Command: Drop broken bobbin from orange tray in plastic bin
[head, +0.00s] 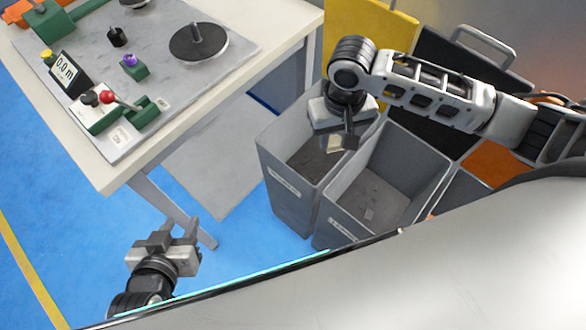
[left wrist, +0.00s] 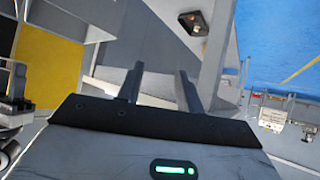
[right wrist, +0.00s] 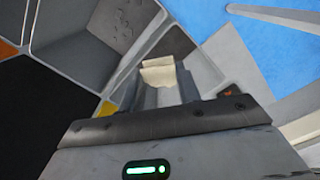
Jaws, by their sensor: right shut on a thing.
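My right gripper (head: 338,143) is shut on a small beige bobbin (right wrist: 158,72), partly hidden by the fingers. The bobbin also shows in the head view (head: 335,144), above the left grey plastic bin (head: 291,200), near its right side. A second grey plastic bin (head: 338,222) stands against it on the right, with small scraps on its floor. Both bins have front labels too small to read. My left gripper (head: 178,236) is open and empty, low at the left; its fingers stand apart in the left wrist view (left wrist: 160,88). An orange thing (head: 18,12) at the top left is cut off; I cannot tell whether it is the tray.
A white table (head: 185,128) with a winder board, red-knobbed lever (head: 107,97) and display (head: 66,71) stands at the left. Yellow (head: 368,35) and black (head: 440,62) panels stand behind the bins.

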